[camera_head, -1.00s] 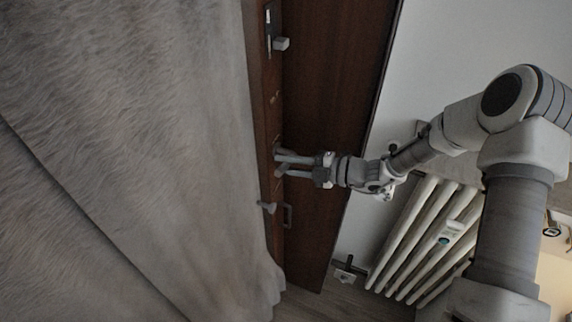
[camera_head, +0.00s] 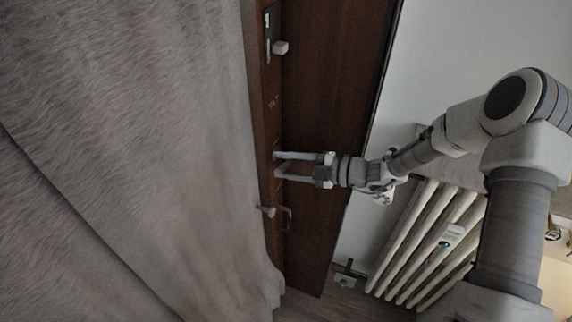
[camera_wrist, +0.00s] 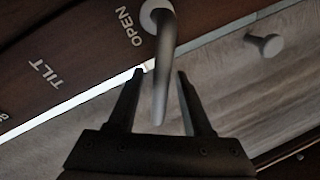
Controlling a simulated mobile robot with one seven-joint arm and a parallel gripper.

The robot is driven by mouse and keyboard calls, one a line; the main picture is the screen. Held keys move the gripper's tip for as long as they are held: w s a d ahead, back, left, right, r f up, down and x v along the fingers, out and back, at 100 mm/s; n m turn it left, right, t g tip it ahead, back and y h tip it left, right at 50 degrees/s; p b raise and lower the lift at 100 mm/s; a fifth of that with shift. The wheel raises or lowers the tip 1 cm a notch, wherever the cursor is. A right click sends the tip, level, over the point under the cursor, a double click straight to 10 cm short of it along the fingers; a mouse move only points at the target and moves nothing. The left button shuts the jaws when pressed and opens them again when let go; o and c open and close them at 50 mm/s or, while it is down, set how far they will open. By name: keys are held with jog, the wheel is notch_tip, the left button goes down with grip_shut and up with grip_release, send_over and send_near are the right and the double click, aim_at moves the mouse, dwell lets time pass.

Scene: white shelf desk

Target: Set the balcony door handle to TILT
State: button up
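The balcony door (camera_head: 335,100) is dark brown wood. In the wrist view its grey lever handle (camera_wrist: 163,50) extends from a round pivot beside the word OPEN (camera_wrist: 130,27) down between my fingers. The word TILT (camera_wrist: 44,74) is farther left, with another marking partly cut off at the left edge. My gripper (camera_head: 277,165) is at the door edge. Its two fingers are apart, one on each side of the lever, and I see gaps on both sides. In the head view the handle is hard to make out at the fingertips.
A grey curtain (camera_head: 130,150) hangs close on the left of the door. A white radiator (camera_head: 425,240) stands below my arm at the right. A round knob (camera_wrist: 264,44) protrudes beyond the handle. A pale fitting (camera_head: 280,47) is higher on the door edge.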

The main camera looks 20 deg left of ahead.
jog(key=shift+d, duration=0.1)
jog(key=d+r+b, duration=0.2)
jog(key=d+r, duration=0.1)
jog(key=d, duration=1.4)
jog(key=shift+w, duration=0.1)
